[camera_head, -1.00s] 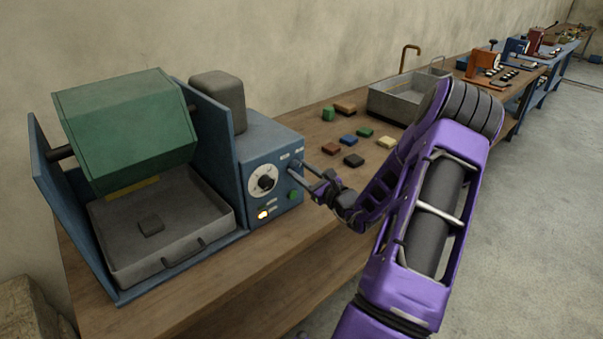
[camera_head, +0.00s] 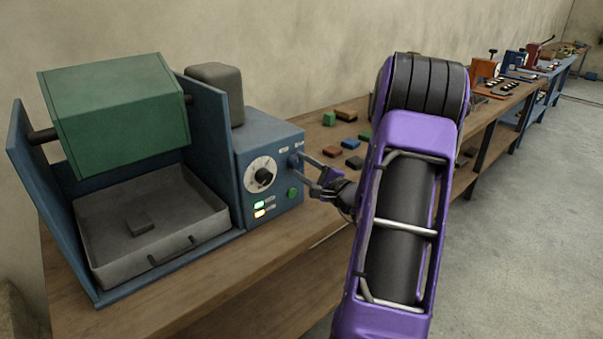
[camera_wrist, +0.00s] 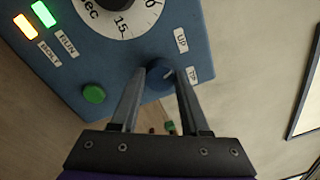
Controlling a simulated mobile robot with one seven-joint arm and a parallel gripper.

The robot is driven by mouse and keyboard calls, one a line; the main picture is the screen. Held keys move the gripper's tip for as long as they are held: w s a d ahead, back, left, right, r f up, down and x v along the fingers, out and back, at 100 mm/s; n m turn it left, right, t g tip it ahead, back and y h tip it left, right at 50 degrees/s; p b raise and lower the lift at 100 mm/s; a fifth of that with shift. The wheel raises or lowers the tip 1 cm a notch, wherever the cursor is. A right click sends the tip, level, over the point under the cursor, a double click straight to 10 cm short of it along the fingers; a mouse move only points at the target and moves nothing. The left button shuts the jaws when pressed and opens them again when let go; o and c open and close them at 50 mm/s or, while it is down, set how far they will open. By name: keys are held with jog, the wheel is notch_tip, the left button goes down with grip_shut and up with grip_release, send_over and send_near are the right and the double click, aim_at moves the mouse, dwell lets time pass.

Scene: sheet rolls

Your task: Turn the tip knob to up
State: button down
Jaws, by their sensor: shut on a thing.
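The tip knob (camera_wrist: 159,79) is a small blue knob on the blue control box. It sits beside the printed labels UP (camera_wrist: 181,40) and TIP (camera_wrist: 193,75) in the wrist view. My gripper (camera_wrist: 160,82) has one finger on each side of the knob and is shut on it. In the head view my gripper (camera_head: 308,172) reaches the box's right edge, where the knob is mostly hidden by the fingers. Which label the knob points to is not clear.
The box (camera_head: 270,140) carries a white dial (camera_head: 262,175), a green button (camera_head: 293,193) and lit RUN and BOLT lamps. A green drum (camera_head: 120,110) hangs over a grey tray (camera_head: 150,250) with a dark block inside. Several coloured blocks lie on the bench behind my arm.

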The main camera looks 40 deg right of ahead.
jog(key=shift+n, duration=1.6)
jog(key=shift+c, duration=2)
grip_release()
jog(key=shift+s, duration=0.1)
jog(key=s+d, duration=0.1)
jog(key=s, duration=1.6)
jog(key=shift+f, duration=0.45)
jog(key=shift+s, duration=0.1)
